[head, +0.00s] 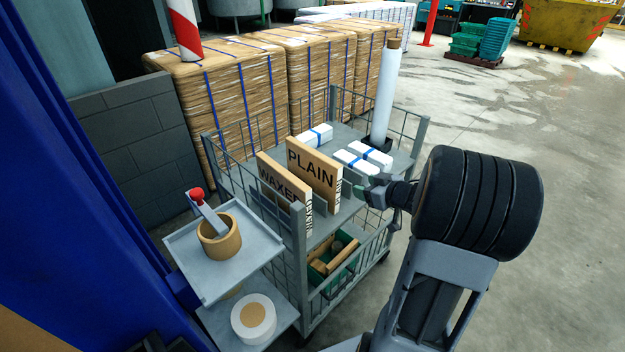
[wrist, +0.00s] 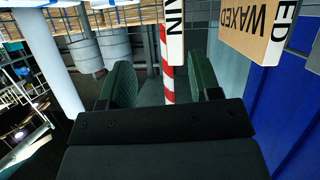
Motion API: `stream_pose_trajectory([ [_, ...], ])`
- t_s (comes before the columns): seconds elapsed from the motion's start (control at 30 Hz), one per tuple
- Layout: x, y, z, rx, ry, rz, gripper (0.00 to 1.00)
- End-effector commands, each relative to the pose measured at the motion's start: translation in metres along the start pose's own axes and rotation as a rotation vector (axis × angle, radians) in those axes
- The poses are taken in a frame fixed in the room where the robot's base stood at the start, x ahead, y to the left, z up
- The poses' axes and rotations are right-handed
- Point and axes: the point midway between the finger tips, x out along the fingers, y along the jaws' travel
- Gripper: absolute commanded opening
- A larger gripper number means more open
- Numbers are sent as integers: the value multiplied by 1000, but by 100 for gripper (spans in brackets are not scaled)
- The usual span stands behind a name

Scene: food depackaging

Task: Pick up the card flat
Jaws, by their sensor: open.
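Two brown card flats stand upright in slots on the trolley's upper shelf: one marked PLAIN (head: 314,172), one marked WAXED (head: 277,182). In the wrist view, the PLAIN flat's white labelled edge (wrist: 175,35) shows at the top, with the WAXED flat (wrist: 250,30) right of it. My gripper (head: 368,194) is just right of the PLAIN flat's edge in the head view. Its green-padded fingers stand apart in the wrist view (wrist: 167,85), with nothing held. The PLAIN edge lies above the gap between them in the picture; contact is not visible.
The wire-sided trolley (head: 301,240) holds white blue-banded packs (head: 316,136) and a tall white roll (head: 386,95) behind the flats. A green crate (head: 325,270) is on its lower shelf. A grey tray (head: 200,262) with a cardboard ring is at left.

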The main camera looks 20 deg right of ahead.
Motion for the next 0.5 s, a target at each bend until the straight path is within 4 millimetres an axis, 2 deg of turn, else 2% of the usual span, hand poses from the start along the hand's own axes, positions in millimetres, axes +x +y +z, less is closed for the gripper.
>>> stream_pose_trajectory([
  [0.03, -1, -1, 9, 15, 6, -33, 57],
  [0.17, 4, -6, 18, 37, 17, -98, 57],
  [0.5, 60, -15, 18, 41, 21, -116, 57],
])
